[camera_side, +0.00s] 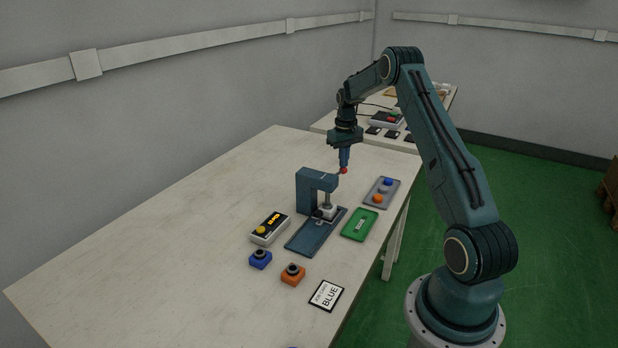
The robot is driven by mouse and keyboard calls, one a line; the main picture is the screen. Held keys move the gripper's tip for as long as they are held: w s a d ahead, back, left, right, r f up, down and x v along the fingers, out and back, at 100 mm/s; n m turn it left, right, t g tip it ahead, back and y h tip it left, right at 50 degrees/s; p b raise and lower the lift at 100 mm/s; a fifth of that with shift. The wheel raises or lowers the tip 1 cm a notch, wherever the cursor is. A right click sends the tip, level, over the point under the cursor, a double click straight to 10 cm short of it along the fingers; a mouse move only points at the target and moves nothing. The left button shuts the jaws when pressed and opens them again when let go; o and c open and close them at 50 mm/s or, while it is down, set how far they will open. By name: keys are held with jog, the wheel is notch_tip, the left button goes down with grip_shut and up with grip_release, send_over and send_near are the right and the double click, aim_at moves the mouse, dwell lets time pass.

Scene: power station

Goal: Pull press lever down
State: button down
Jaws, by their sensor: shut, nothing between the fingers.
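The blue press (306,190) stands upright on its flat blue base plate (308,240) near the middle of the table. Its lever ends in a small red knob (343,171) just right of the top of the press. My gripper (344,165) points straight down, with its closed fingertips right at the red knob. I cannot tell whether they touch it or sit just behind or above it. The fingers hold nothing. A small pale block sits under the press head.
A green card (350,231) and a grey tray (371,200) with blue and orange round pieces lie right of the press. A device with a yellow display (269,229), blue block (261,260), orange block (293,275) and "BLUE" card (327,295) lie in front. The table's left is clear.

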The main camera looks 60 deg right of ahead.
notch_tip(320, 180, up, 8)
jog(key=shift+f, duration=0.25)
dwell(1.5)
jog(key=s+a+r+n+t+h, duration=0.1)
jog(key=a+r, duration=0.7)
jog(key=a, duration=0.4)
jog(key=s+a+r+n+t, duration=0.1)
jog(key=a+r+n, duration=0.1)
jog(key=a+r, duration=0.9)
jog(key=s+a+f+n+t+y, duration=0.1)
jog(key=s+a+f+n+t, duration=0.2)
jog(key=s+a, duration=1.6)
jog(key=shift+s+a+f+t, duration=0.25)
jog(key=shift+s+f+t, duration=0.05)
jog(key=shift+s+f, duration=0.3)
